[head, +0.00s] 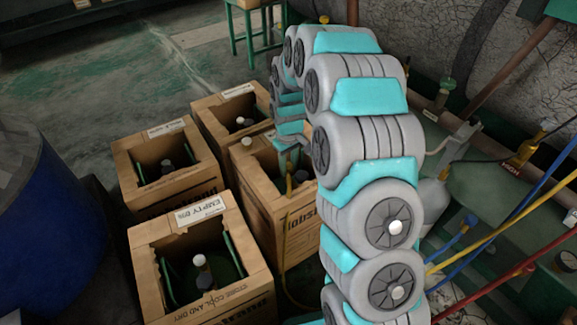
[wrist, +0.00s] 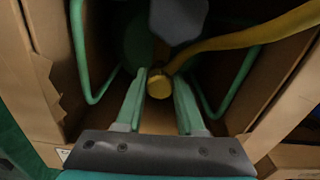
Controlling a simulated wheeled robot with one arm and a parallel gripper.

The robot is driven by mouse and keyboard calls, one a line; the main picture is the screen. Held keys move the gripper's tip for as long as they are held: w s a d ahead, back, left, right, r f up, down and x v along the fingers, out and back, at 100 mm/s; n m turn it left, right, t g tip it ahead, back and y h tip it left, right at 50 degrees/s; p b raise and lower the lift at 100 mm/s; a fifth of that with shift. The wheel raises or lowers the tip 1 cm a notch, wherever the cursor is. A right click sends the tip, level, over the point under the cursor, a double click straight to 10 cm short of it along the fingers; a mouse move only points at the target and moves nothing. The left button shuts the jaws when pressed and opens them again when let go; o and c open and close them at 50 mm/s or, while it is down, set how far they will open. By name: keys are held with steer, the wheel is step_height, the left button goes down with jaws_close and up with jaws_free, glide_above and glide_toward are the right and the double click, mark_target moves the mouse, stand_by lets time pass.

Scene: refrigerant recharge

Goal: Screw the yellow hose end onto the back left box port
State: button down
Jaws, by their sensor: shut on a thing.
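In the head view several cardboard boxes stand on the floor. My gripper (head: 291,148) is at the right-hand box (head: 262,205), partly hidden by my arm. In the wrist view its two green fingers (wrist: 158,98) are shut on the yellow hose end (wrist: 158,84). The yellow hose (wrist: 245,38) runs from it to the upper right. Box walls and green handles surround it. A dark grey knob (wrist: 179,18) is just beyond. Whether the end touches a port cannot be told.
The near box (head: 150,290) is labelled "EMPTY" and holds a cylinder with a white cap. Another box (head: 215,128) stands at the back. A blue drum (head: 50,225) is at left. Blue, yellow and red hoses (head: 495,235) cross the green bench at right.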

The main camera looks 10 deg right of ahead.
steer(key=m, duration=0.2)
steer(key=shift+m, duration=0.4)
steer(key=shift+f, duration=0.1)
steer(key=m, duration=0.3)
steer(key=shift+a+m, duration=0.1)
steer(key=shift+m, duration=0.2)
steer(key=shift+m, duration=0.5)
steer(key=c, duration=1)
jaws_free()
steer(key=shift+s+m, duration=0.1)
steer(key=shift+m, duration=0.3)
steer(key=o, duration=0.6)
steer(key=shift+c, duration=0.2)
